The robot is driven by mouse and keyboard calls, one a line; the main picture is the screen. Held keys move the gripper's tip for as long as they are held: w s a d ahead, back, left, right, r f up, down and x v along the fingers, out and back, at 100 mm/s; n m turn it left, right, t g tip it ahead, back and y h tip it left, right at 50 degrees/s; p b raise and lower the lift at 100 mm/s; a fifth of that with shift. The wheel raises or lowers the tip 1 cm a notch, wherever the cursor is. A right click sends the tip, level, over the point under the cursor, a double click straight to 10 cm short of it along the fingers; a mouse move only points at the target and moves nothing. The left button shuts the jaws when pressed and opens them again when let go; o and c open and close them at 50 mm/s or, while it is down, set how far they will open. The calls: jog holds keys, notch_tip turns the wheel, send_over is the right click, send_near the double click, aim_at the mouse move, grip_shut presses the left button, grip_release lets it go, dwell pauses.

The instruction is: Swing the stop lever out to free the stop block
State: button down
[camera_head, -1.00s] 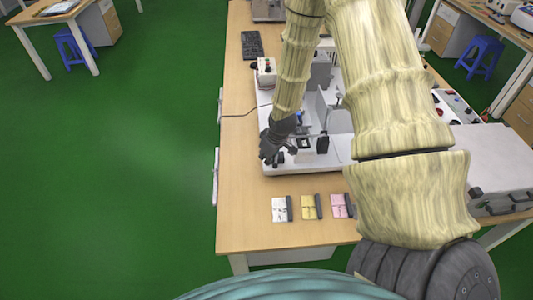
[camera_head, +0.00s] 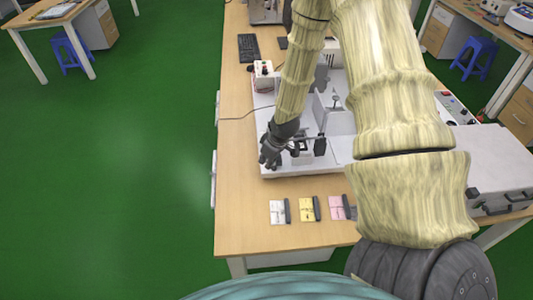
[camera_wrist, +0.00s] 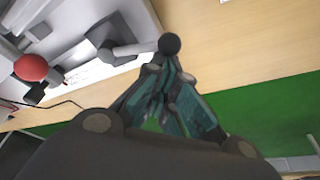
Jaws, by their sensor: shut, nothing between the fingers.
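A grey lever with a black ball knob (camera_wrist: 169,44), which looks like the stop lever, sticks out from a dark block (camera_wrist: 110,32) on the white machine base in the wrist view. I cannot tell surely which part is the stop block. My gripper (camera_wrist: 163,88) is shut and empty, its fingertips just below the knob in the picture; whether they touch it I cannot tell. In the head view my gripper (camera_head: 268,160) is at the left front edge of the machine base (camera_head: 290,168), left of the upright dark block (camera_head: 320,146). It hides the knob there.
A red ball knob (camera_wrist: 30,68) stands on the machine in the wrist view. Three small cards with dark strips, one of them yellow (camera_head: 307,210), lie in front of the base. A grey case (camera_head: 492,165) is at the right. The floor left of the bench is clear.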

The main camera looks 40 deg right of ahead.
jog(key=shift+f, duration=0.1)
jog(key=w+a+f, duration=0.1)
jog(key=w+a, duration=0.1)
jog(key=w, duration=0.2)
jog(key=b+v, duration=0.3)
jog(key=v, duration=0.7)
jog(key=shift+s+d, duration=0.15)
jog(key=shift+d, duration=0.25)
dwell(0.5)
